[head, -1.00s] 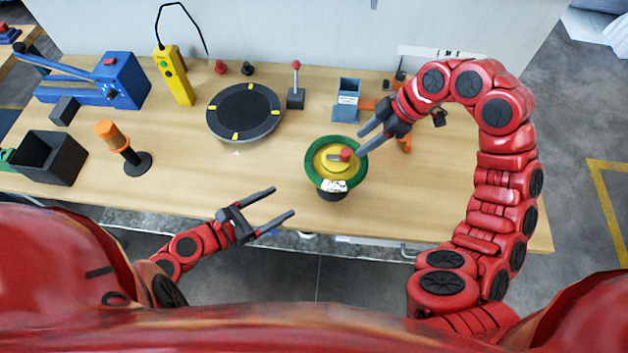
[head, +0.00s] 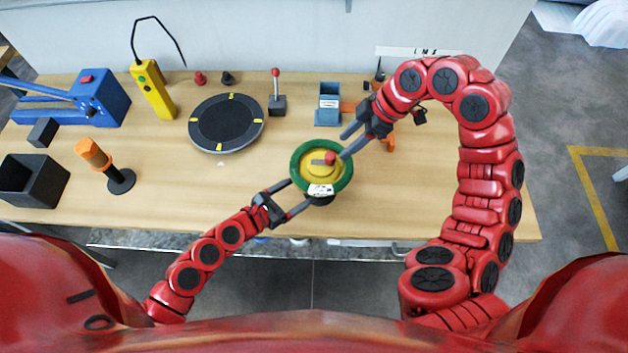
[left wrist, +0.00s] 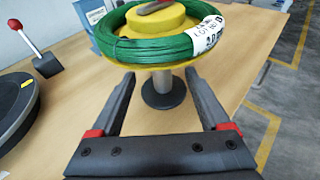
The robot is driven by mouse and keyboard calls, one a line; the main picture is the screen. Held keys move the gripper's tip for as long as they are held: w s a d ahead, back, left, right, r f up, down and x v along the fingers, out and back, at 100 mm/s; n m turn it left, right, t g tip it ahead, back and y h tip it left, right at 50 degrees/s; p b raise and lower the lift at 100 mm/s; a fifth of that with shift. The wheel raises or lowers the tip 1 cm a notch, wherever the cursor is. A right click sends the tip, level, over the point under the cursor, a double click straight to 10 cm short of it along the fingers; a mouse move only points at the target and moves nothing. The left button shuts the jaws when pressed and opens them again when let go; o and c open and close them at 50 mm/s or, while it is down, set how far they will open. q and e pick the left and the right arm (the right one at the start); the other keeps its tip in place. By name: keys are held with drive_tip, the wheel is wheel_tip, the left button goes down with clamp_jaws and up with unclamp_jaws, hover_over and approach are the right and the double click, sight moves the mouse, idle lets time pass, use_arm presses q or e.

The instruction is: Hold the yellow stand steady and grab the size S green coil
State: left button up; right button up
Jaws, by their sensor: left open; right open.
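The green coil (head: 344,177) lies around the yellow stand (head: 313,168), which has a red-tipped part on top and a dark base. A white label sits on the coil's near side.
A black round turntable (head: 226,123) and a lever box (head: 277,103) stand to the left. A blue-grey box (head: 328,105) is behind the stand. An orange-topped post (head: 94,154) and black bin (head: 33,180) are at far left.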

use_arm(q)
drive_tip(key=shift+x, duration=2.65)
drive_tip(key=shift+s, duration=0.1)
drive_tip(key=shift+c, duration=0.3)
clamp_jaws()
use_arm(e)
drive_tip(key=shift+c, duration=0.2)
